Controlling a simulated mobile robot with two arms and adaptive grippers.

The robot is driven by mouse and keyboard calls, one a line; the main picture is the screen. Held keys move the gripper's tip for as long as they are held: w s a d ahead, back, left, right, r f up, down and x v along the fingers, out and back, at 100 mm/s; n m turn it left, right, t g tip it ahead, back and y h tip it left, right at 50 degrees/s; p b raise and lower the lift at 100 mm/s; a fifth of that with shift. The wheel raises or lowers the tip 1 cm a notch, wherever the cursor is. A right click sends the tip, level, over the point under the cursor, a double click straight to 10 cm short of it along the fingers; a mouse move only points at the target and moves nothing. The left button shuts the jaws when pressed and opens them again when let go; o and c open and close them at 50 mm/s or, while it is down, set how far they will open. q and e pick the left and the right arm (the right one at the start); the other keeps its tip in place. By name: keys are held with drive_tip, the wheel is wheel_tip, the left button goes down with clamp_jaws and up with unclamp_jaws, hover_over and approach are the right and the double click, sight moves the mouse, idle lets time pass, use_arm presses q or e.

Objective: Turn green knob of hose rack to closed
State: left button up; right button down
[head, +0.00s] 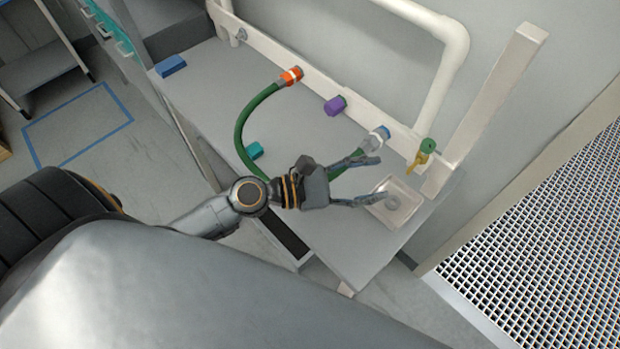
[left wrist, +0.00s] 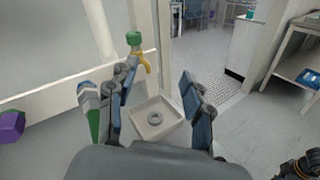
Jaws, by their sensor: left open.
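The green knob (head: 429,145) sits on top of a yellow tap at the right end of the white hose rack (head: 370,122). The yellow tap (head: 417,162) points down over a square tray. In the left wrist view the green knob (left wrist: 134,39) is ahead, above the left finger. My left gripper (head: 373,181) is open and empty, its fingers pointing right toward the tap. It is apart from the knob, a little in front and below it in the head view.
A square tray (head: 378,211) holding a ring lies under the tap. A green hose (head: 240,128) runs from an orange connector (head: 290,76) to a blue and grey one (head: 376,139). Purple (head: 335,106), teal (head: 254,151) and blue (head: 171,66) blocks are nearby. A white post (head: 490,100) stands right of the tap.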

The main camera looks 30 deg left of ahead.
use_arm(q)
drive_tip(key=s+f+m+g+y, duration=0.1)
drive_tip(key=s+f+m+y, duration=0.1)
drive_tip(key=m, duration=0.3)
drive_tip(key=s+f+m+g+y, duration=0.1)
drive_tip(key=s+f+m+g, duration=0.1)
drive_tip(key=f+m, duration=0.3)
drive_tip(key=s+a+f+m+g+y, duration=0.1)
drive_tip(key=s+f+m+g+y, duration=0.1)
drive_tip(key=m, duration=0.5)
drive_tip(key=shift+s+f+y, duration=0.15)
drive_tip(key=shift+s+f, duration=0.3)
drive_tip(key=shift+f, duration=0.2)
drive_tip(key=shift+s+f+y, duration=0.15)
drive_tip(key=shift+s+f, duration=0.3)
drive_tip(key=shift+f, duration=0.15)
drive_tip(key=a+f+m+y, duration=0.1)
drive_tip(key=s+a+f+m+y, duration=0.1)
drive_tip(key=a, duration=0.1)
drive_tip(key=s+a+f+m+g+y, duration=0.1)
drive_tip(key=a, duration=0.1)
drive_tip(key=shift+s+f+m, duration=0.1)
drive_tip(key=shift+f+m, duration=0.1)
drive_tip(key=shift+m, duration=0.2)
drive_tip(key=shift+s+a+f+y, duration=0.15)
drive_tip(key=shift+a+y, duration=0.2)
drive_tip(key=shift+y, duration=0.05)
use_arm(e)
drive_tip(key=shift+a+f, duration=0.1)
drive_tip(key=shift+a, duration=0.1)
